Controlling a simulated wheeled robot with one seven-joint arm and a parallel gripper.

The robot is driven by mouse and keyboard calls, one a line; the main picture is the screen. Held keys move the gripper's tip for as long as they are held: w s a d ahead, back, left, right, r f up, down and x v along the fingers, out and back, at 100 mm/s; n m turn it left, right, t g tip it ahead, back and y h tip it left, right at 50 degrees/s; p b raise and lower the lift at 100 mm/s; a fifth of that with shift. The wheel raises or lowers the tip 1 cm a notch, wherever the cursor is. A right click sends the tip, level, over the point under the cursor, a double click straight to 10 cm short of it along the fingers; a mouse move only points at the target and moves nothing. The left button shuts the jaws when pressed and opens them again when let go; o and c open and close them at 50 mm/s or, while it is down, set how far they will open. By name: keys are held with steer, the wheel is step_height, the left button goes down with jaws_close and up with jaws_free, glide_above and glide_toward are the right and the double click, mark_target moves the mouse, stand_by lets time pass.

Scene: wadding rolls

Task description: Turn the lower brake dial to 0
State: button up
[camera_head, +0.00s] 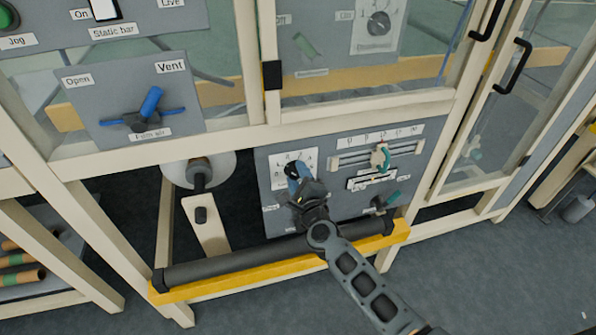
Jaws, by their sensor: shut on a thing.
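The lower grey panel (340,205) holds a white scale plate (308,157) at its upper left. A dark dial (291,169) sits on that plate, taken to be the lower brake dial. My gripper (295,174) reaches it from the lower right and is shut on it. The gripper covers most of the dial, so its pointer cannot be read. The scale marks are too small to read.
A dark roller (235,262) and yellow rail (270,272) run below the panel. A blue-handled valve (149,105) is at upper left.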

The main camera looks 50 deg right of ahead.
steer(key=n+p, duration=0.3)
steer(key=n, duration=0.2)
steer(key=shift+a+r, duration=0.1)
steer(key=shift+r, duration=0.05)
steer(key=shift+n+p, duration=1.25)
steer(key=shift+n, duration=1.05)
steer(key=shift+f, duration=0.2)
steer(key=o, duration=1.1)
steer(key=shift+c, duration=0.2)
steer(key=v, duration=0.7)
steer(key=shift+s+a, duration=0.2)
steer(key=shift+a, duration=0.15)
steer(key=shift+r, duration=0.1)
